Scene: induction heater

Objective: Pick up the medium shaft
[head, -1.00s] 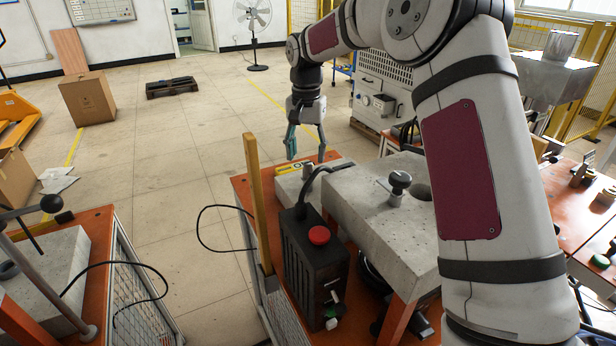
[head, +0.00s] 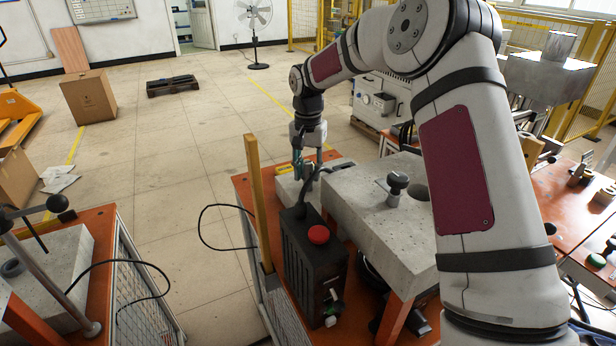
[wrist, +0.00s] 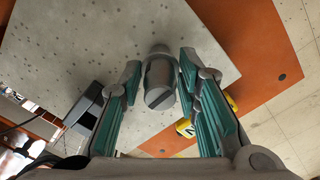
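A grey metal shaft (wrist: 158,82) with a slotted end stands on a pale concrete block (wrist: 75,45) in the wrist view. I take it for the medium shaft. My gripper (wrist: 160,64) is open around it, with one green-padded finger on each side. A small gap shows on the right and a wider one on the left. In the head view my gripper (head: 309,164) points down over the small concrete block (head: 285,188), and its fingers largely hide the shaft.
A black box with a red button (head: 318,234) and a cable stands close in front of the block. A wooden post (head: 258,205) rises to the left. A larger concrete block (head: 365,208) with a knobbed pin (head: 397,183) is on the right.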

